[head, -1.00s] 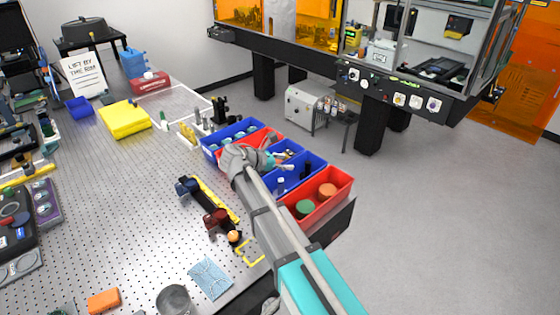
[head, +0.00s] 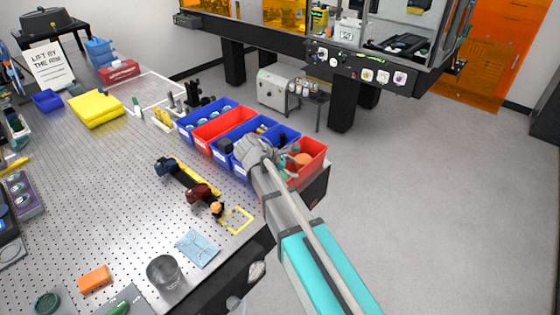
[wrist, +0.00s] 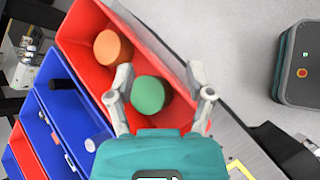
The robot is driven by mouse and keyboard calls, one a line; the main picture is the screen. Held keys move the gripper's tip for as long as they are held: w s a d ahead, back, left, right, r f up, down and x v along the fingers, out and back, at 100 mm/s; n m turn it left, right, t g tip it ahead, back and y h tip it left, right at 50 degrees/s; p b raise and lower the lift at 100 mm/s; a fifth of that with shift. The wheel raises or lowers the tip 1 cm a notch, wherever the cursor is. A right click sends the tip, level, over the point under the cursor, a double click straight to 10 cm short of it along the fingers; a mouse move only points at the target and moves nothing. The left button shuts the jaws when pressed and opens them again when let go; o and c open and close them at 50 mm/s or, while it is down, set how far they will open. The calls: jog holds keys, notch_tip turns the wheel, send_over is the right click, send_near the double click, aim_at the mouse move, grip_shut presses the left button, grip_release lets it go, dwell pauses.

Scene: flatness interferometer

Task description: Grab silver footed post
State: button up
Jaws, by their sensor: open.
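My gripper (wrist: 161,82) is open over the red end bin (wrist: 85,28), with a green round piece (wrist: 148,94) showing between its fingers. Nothing is held, and I cannot tell its height above the piece. In the neighbouring blue bin (wrist: 48,102) a pale, round-topped silver piece (wrist: 97,142) stands near a black cylinder (wrist: 62,84). It may be a silver post seen from above; its foot does not show. In the head view, slim silver posts (head: 171,101) stand on the table beyond the bins. My wrist hides part of the end bins there.
An orange round piece (wrist: 113,47) lies in the red end bin. More red and blue bins (head: 222,124) continue along the table edge. A dark blue clamp (head: 166,165) and a dark red one (head: 200,193) lie left of the bins. Open floor lies to the right.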

jog(key=s+d+f+m+g+y+b, duration=0.4)
jog(key=s+d+f+m+y+b, duration=0.3)
jog(key=s+d+f+m, duration=0.6)
jog(key=shift+s+d+f+m+g+y, duration=0.25)
jog(key=shift+s+d+m+y, duration=0.45)
jog(key=shift+s+d+m, duration=1.55)
jog(key=shift+w+a+m, duration=0.35)
jog(key=shift+w+m, duration=0.1)
jog(key=shift+w, duration=0.2)
